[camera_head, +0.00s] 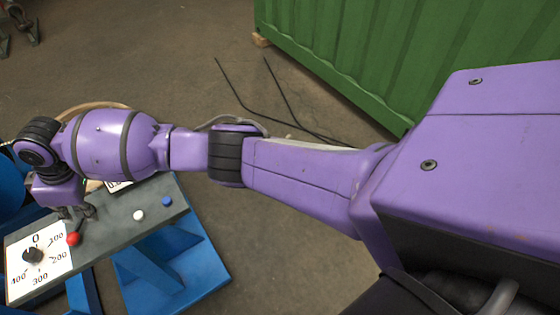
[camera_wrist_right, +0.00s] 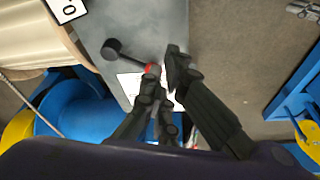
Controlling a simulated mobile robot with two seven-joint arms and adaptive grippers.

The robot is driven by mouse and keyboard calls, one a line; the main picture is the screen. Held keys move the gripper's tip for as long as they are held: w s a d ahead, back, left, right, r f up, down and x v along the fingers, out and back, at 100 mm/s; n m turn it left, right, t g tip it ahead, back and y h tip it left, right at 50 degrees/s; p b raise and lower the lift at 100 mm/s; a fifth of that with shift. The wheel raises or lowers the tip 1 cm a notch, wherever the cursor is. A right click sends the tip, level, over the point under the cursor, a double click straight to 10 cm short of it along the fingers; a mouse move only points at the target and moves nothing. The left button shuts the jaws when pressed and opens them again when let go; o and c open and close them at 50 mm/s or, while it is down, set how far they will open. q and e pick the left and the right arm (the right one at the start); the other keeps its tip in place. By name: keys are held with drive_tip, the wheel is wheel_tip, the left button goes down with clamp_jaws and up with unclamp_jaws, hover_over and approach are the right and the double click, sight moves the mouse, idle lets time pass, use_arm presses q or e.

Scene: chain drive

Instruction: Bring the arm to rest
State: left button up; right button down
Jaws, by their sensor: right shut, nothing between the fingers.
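My right arm reaches across the head view from the right, and its gripper (camera_head: 76,212) is low over the grey control panel (camera_head: 110,222) at the left. In the wrist view the dark fingers (camera_wrist_right: 166,76) are close by a small red knob (camera_wrist_right: 152,68), which also shows in the head view (camera_head: 73,239). The right gripper is shut with nothing held. Whether the fingers touch the knob cannot be told. My left gripper is in neither view.
The panel has a black dial (camera_head: 32,255) on a white numbered scale, a white button (camera_head: 138,215) and a blue button (camera_head: 167,201). A blue stand (camera_head: 175,265) carries it. A green ribbed container (camera_head: 350,50) stands at the back. Thin dark rods or cables (camera_head: 285,95) lie on the floor.

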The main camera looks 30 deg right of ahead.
idle(0.5)
drive_tip(key=w+a+r+m+t+y, duration=0.2)
drive_tip(key=w+a+r+t+y, duration=0.3)
drive_tip(key=r, duration=0.2)
drive_tip(key=s+d+f+m+t+h, duration=0.1)
drive_tip(key=s+d+f+m+t, duration=0.3)
drive_tip(key=d, duration=0.6)
drive_tip(key=s+d+f+m+h, duration=0.1)
drive_tip(key=s+d+f+m, duration=0.1)
drive_tip(key=d+f, duration=0.6)
drive_tip(key=s+d+f+m+t+h, duration=0.1)
drive_tip(key=s+d+f+m+t, duration=0.2)
drive_tip(key=d, duration=0.9)
drive_tip(key=s+d+f+m+g+h, duration=0.1)
drive_tip(key=s+d+f, duration=0.3)
drive_tip(key=s, duration=0.4)
drive_tip(key=s+d+f+m+g+h, duration=0.1)
drive_tip(key=s+d+f+h, duration=0.1)
drive_tip(key=s+d+f, duration=0.3)
drive_tip(key=s+d+f+m+g+h, duration=0.1)
drive_tip(key=s+d+f, duration=0.4)
drive_tip(key=s, duration=0.8)
drive_tip(key=shift+d+f+g+h, duration=0.2)
drive_tip(key=shift+d+g+h, duration=0.2)
drive_tip(key=shift+d+g, duration=0.15)
